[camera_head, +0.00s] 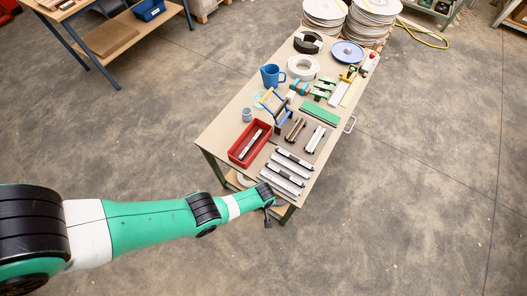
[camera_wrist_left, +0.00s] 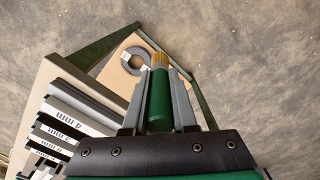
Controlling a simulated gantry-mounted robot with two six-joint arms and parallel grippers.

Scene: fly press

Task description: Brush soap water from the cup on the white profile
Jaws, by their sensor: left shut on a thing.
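My left gripper (camera_wrist_left: 158,80) is shut on a brush (camera_wrist_left: 160,100) with a green handle and yellow bristles, which points away from the wrist. In the head view this gripper (camera_head: 267,205) is at the table's near corner; the brush cannot be made out there. White profiles (camera_head: 284,173) with dark parts lie side by side at the near end; they also show in the wrist view (camera_wrist_left: 70,118), left of the brush and apart from it. A small grey-blue cup (camera_head: 247,115) stands beyond a red bin; a larger blue mug (camera_head: 271,77) is farther back. Their contents cannot be seen.
The red bin (camera_head: 241,155) holds a white piece. Fixtures, a green block (camera_head: 320,114) and a ring (camera_head: 302,67) crowd the table (camera_head: 215,139). Another ring (camera_wrist_left: 134,60) lies on the lower shelf.

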